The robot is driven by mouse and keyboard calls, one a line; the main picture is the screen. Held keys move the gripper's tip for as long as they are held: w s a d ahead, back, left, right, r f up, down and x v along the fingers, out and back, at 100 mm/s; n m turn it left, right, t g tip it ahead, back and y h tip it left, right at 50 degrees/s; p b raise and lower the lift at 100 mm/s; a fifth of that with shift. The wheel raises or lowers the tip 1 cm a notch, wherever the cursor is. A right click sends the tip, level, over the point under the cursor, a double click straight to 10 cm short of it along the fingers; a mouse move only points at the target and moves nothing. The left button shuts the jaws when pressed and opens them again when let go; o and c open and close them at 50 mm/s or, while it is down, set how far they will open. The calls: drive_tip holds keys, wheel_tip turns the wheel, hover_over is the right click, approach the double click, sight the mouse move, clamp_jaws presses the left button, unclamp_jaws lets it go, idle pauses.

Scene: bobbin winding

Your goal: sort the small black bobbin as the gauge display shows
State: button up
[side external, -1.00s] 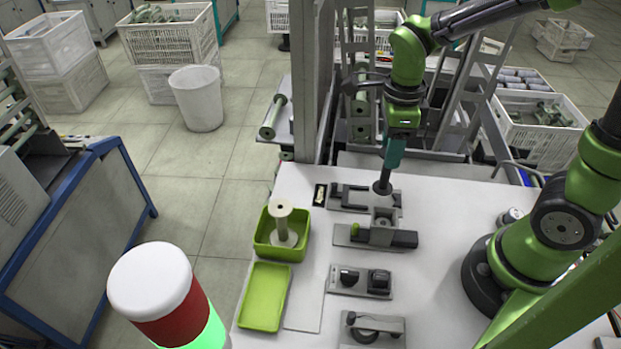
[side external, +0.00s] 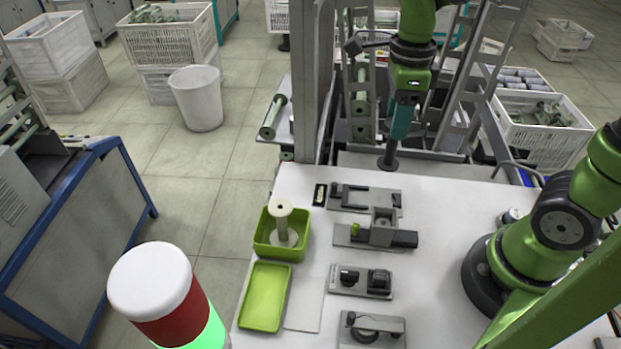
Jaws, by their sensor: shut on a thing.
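My gripper (side external: 397,128) is shut on the small black bobbin (side external: 388,163), which hangs upright with a flange at its lower end. It is in the air above the far edge of the white table, behind the gauge fixture (side external: 366,198). The gauge display (side external: 320,194) is a small black box at the fixture's left with a pale lit patch, too small to read. A deep green tray (side external: 262,252) holds a large pale bobbin (side external: 282,222) standing upright. A shallow green tray (side external: 265,297) in front of it is empty.
A grey block fixture with a green knob (side external: 382,233), a plate with two black parts (side external: 361,281) and another fixture (side external: 372,329) stand in a row on the table. A grey post (side external: 313,90) rises at the back left. The table's right middle is clear.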

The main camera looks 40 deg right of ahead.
drive_tip(key=shift+r, duration=0.8)
drive_tip(key=w+a+n, duration=0.3)
drive_tip(key=a+n, duration=1.1)
drive_tip(key=a, duration=0.6)
drive_tip(key=s+a+n, duration=0.3)
drive_tip(key=a+n, duration=0.2)
drive_tip(key=a, duration=0.2)
drive_tip(key=s+a+n, duration=0.3)
drive_tip(key=a+n, duration=0.2)
drive_tip(key=a, duration=0.2)
wheel_tip(320, 180, down, 10)
drive_tip(key=shift+s+f, duration=0.1)
drive_tip(key=shift+f, duration=0.5)
drive_tip(key=shift+f, duration=0.35)
